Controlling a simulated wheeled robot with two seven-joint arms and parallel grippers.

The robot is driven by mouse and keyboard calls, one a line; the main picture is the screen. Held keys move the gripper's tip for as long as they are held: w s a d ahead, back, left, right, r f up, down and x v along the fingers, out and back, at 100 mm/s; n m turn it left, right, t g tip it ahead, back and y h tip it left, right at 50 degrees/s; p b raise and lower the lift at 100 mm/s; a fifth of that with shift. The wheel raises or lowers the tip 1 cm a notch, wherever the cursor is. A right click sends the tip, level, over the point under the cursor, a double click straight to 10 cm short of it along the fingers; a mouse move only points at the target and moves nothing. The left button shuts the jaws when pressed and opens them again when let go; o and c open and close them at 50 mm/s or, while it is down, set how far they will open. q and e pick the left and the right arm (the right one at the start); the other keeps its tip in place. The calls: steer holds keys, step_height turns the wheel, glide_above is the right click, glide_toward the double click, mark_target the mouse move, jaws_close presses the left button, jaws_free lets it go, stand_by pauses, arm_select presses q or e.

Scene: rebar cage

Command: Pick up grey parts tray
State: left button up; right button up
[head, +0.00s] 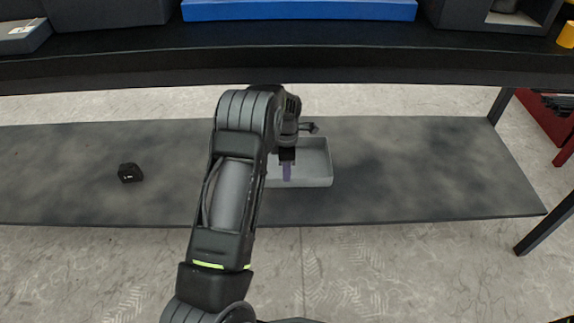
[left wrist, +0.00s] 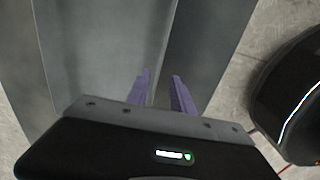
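The grey parts tray (head: 315,166), a shallow open box, lies on the dark grey lower shelf board. My left arm hides its left part in the head view. My left gripper (head: 287,172) points down at the tray. In the left wrist view its two purple fingers (left wrist: 161,84) are apart, one on each side of the line of a tray wall. The tray's pale inside (left wrist: 105,45) shows to the left of that wall. I cannot tell whether the fingers touch the wall. My right gripper is not in view.
A small black object (head: 130,172) lies on the shelf board (head: 420,165) to the left. A black upper shelf edge (head: 400,62) runs across above the board, with a blue container (head: 300,10) on it. The board is clear to the tray's right.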

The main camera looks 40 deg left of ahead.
arm_select(q)
step_height(320, 180, down, 5)
steer(key=b, duration=0.3)
steer(key=shift+w+d+f, duration=0.1)
steer(key=shift+w, duration=0.05)
stand_by(0.5)
jaws_close()
stand_by(1.2)
